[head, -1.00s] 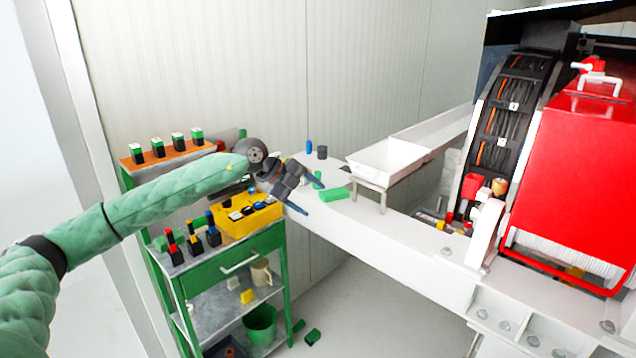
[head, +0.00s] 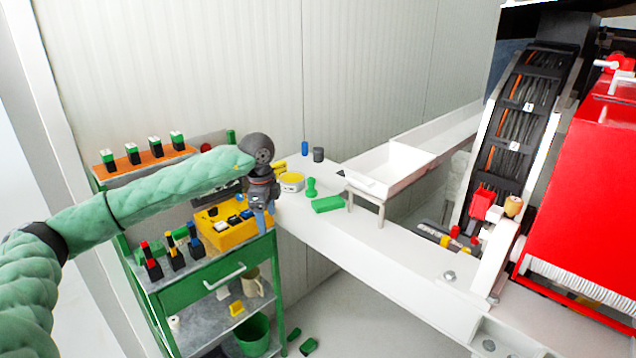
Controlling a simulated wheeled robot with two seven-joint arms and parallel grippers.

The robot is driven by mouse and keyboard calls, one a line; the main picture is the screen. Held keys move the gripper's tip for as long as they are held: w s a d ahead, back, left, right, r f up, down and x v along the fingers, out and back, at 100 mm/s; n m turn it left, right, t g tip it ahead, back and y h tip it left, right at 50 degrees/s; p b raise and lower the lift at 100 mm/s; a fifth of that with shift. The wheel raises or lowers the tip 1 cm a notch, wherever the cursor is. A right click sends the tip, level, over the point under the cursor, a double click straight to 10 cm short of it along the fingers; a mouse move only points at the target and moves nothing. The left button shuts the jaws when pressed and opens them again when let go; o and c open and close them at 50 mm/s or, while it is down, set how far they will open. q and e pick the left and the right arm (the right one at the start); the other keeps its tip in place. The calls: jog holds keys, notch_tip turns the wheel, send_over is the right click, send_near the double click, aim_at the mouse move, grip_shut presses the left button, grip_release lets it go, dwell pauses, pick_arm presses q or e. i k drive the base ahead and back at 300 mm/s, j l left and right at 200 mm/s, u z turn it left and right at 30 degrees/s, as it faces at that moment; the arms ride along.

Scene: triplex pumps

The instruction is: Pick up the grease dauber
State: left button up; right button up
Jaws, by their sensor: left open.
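I cannot tell for sure which thing is the grease dauber. A small green knob-shaped piece (head: 311,187) stands on the white beam, beside a green block (head: 328,204) and a round yellow-and-white tin (head: 291,182). My left gripper (head: 264,222) is open and empty, with blue fingers pointing down. In the picture it overlaps the right edge of the yellow tray (head: 221,238) on the green cart, left of the tin. The gripper and wrist hide part of the tray and the near end of the beam. My right gripper is out of view.
The green cart (head: 208,279) holds several bottles with coloured tops. An orange shelf (head: 143,162) behind carries several green-topped items. A white trough (head: 392,164) stands on the beam to the right. Green pieces (head: 308,346) lie on the floor.

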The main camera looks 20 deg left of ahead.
aim_at(311, 192)
jog(key=i, duration=1.05)
